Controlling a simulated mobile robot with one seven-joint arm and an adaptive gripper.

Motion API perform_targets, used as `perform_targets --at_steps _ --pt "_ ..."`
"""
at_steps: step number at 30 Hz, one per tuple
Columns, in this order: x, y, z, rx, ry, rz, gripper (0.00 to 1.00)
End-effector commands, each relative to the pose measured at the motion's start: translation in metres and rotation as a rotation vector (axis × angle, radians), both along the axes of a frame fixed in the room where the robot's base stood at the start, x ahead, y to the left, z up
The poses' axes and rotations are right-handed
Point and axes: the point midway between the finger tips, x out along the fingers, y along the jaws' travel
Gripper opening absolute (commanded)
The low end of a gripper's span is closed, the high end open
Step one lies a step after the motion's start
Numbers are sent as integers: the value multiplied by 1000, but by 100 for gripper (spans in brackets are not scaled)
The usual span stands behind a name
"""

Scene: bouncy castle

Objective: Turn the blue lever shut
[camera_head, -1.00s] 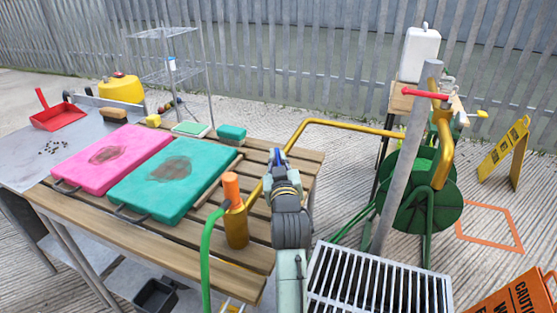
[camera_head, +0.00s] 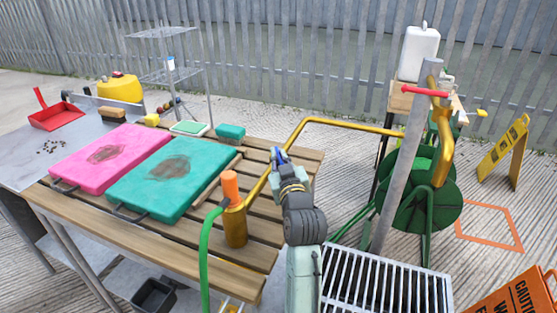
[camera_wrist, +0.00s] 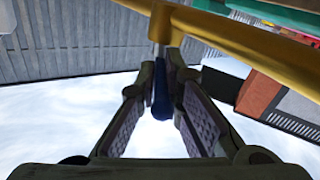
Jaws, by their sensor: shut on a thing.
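The blue lever (camera_head: 277,155) sits on the yellow pipe (camera_head: 293,135) above the slatted table. It also shows in the wrist view (camera_wrist: 161,95), on a short metal stem under the yellow pipe (camera_wrist: 245,37). My gripper (camera_head: 282,163) is at the lever, its fingers on either side of it. In the wrist view my gripper (camera_wrist: 162,85) is closed on the lever, which points down between the pads. In the head view most of the lever is hidden by the gripper.
An orange and yellow nozzle (camera_head: 234,210) with a green hose stands left of my arm. Teal (camera_head: 150,205) and pink (camera_head: 92,172) pads lie on the slatted table (camera_head: 130,235). A grey post (camera_head: 402,170), green hose reel (camera_head: 408,195) and floor grate (camera_head: 385,280) are on the right.

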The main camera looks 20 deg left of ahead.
Motion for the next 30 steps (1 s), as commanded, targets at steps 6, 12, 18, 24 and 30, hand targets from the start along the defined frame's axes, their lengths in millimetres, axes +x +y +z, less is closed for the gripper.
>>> perform_targets --at_steps 6,12,18,24,30 --pt "6 -10 -2 1 -7 154 0" --pt "14 -16 -4 -1 -8 344 0" --pt "22 -21 -4 -1 -6 535 0" --pt "27 -23 -2 0 -4 714 0" --pt "29 -23 0 2 -3 859 0"
